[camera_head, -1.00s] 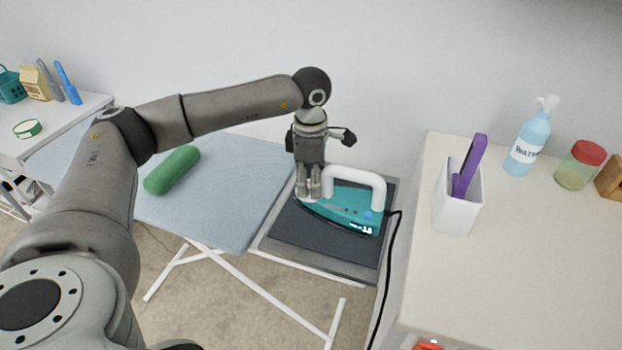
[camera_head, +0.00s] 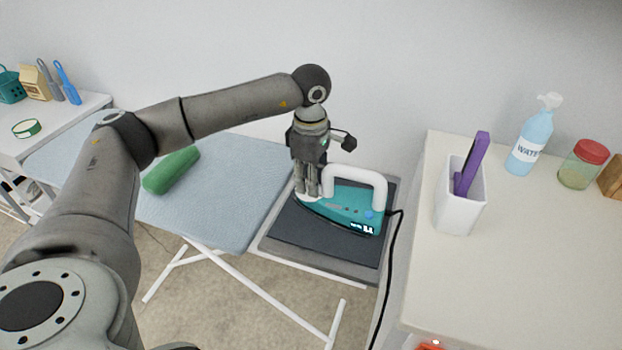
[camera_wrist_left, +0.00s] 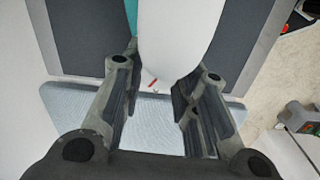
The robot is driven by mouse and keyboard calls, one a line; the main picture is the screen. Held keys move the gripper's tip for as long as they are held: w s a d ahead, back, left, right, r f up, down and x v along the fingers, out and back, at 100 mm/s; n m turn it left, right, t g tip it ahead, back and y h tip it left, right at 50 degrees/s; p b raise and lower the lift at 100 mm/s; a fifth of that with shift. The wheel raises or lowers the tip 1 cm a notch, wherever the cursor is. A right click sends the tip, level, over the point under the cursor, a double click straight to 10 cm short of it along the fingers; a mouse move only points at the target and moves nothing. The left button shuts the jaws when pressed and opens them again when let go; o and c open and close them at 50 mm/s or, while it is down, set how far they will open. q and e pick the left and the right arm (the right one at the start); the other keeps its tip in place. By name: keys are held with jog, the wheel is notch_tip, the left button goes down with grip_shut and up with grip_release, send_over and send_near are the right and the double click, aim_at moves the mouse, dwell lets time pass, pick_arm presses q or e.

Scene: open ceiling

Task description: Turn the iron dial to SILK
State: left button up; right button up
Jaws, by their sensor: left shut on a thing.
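The teal iron (camera_head: 345,208) with its white handle (camera_head: 376,185) rests on the dark rest pad (camera_head: 310,236) at the right end of the ironing board. My left gripper (camera_head: 308,193) points down at the iron's left end, beside the handle, shut on the white dial. In the left wrist view, a white rounded part with a small red mark (camera_wrist_left: 153,86) lies between the fingers (camera_wrist_left: 155,92). The fingers hide much of the dial, and I cannot read its setting. A small lit display (camera_head: 362,228) shows on the iron's front side. My right gripper is not in view.
A black cord (camera_head: 391,270) runs down from the iron's right. A green roll (camera_head: 172,170) lies on the blue board (camera_head: 225,190).

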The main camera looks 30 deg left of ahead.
pick_arm(q)
jog(key=o, duration=1.1)
jog(key=shift+c, duration=0.2)
jog(key=shift+r, duration=0.1)
notch_tip(320, 180, up, 12)
jog(key=shift+s, duration=0.1)
